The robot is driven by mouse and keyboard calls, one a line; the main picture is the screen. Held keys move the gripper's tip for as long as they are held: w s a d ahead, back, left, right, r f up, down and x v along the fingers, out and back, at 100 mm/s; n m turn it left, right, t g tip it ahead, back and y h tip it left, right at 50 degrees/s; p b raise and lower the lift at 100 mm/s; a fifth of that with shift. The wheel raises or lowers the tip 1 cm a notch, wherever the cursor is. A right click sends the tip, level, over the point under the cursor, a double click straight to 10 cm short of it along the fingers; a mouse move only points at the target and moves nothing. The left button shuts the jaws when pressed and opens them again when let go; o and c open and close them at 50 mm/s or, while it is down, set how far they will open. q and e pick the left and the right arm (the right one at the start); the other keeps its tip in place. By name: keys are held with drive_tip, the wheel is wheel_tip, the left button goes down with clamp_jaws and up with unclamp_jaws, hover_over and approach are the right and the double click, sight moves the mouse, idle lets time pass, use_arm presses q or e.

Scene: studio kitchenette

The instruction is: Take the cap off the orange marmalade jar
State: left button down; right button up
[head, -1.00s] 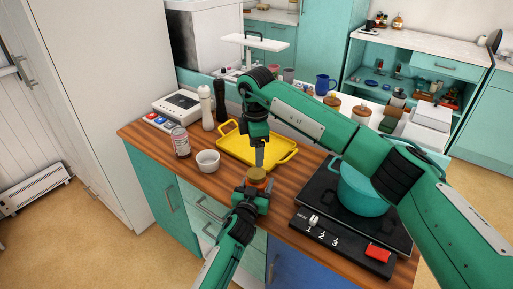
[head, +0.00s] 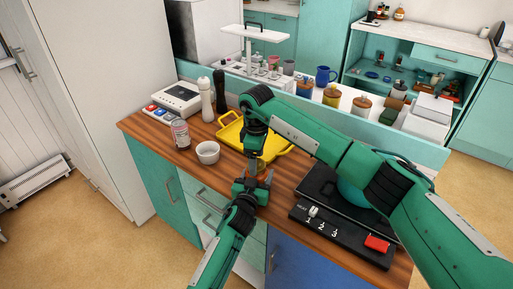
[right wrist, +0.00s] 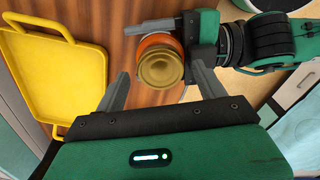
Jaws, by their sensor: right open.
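The orange marmalade jar (right wrist: 142,43) shows from above in the right wrist view, with its round gold cap (right wrist: 161,66) on top. In the head view the grippers hide most or all of it. My left gripper (head: 254,181) comes in low from the front. In the right wrist view its grey finger lies along the jar's side, and it appears shut on the jar; its other finger is hidden. My right gripper (right wrist: 160,86) is open over the jar, pointing down, with one finger on each side of the cap in the picture. I cannot tell whether they touch it.
A yellow tray (head: 231,133) lies close behind the grippers. A black hob (head: 314,190) with a teal pot (head: 352,195) is to the right, partly behind my right arm.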

drive_tip(key=shift+f, duration=0.5)
drive_tip(key=shift+c, duration=0.2)
